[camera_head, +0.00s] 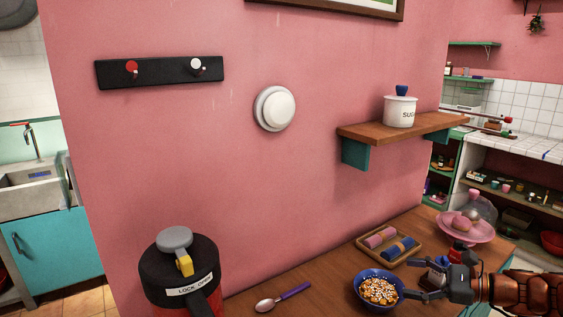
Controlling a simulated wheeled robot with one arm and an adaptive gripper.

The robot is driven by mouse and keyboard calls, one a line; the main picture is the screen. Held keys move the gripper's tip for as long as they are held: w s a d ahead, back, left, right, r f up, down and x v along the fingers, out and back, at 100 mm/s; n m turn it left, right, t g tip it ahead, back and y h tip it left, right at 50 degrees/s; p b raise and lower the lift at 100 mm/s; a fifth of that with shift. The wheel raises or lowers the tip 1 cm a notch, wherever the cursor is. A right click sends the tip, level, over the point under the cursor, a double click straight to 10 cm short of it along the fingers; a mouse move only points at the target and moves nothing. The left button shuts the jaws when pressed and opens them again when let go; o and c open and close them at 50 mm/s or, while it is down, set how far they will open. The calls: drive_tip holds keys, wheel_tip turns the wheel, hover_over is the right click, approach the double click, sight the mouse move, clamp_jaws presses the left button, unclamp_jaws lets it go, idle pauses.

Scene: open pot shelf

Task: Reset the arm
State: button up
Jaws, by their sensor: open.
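My gripper (428,285) reaches in from the lower right, with part of my arm showing behind it. Its fingers are spread apart and nothing shows between them. The fingertips are close to the right side of a blue bowl (358,287) filled with orange and white bits. I cannot tell whether they touch the bowl. The gripper partly hides a small bottle behind it. A white sugar pot (400,112) with a blue knob stands upright on the wooden wall shelf (362,130), well above the gripper.
A wooden counter (325,268) holds a purple-handled spoon (283,297), a tray of rolled cloths (389,244) and a pink cake stand (465,227) under a dome. A black and red pressure cooker (178,270) stands at front left. Free counter lies around the spoon.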

drive_tip(key=s+a+r+n+g+h+p, duration=0.1)
drive_tip(key=s+a+n+g+h, duration=0.1)
drive_tip(key=s+a+n+g, duration=0.6)
drive_tip(key=s+a+r+n+g+h+p, duration=0.15)
drive_tip(key=s+a+n, duration=0.35)
drive_tip(key=a, duration=0.8)
drive_tip(key=s+d+f+n+h, duration=0.1)
drive_tip(key=s+d+n+h, duration=0.2)
drive_tip(key=s, duration=0.6)
drive_tip(key=s+d+n+h+p, duration=0.1)
drive_tip(key=s+d+n+h, duration=0.2)
drive_tip(key=s+h, duration=0.4)
drive_tip(key=shift+s+d+f+n+g, duration=0.15)
drive_tip(key=shift+s+f+n+g, duration=0.25)
drive_tip(key=shift+s+n, duration=0.5)
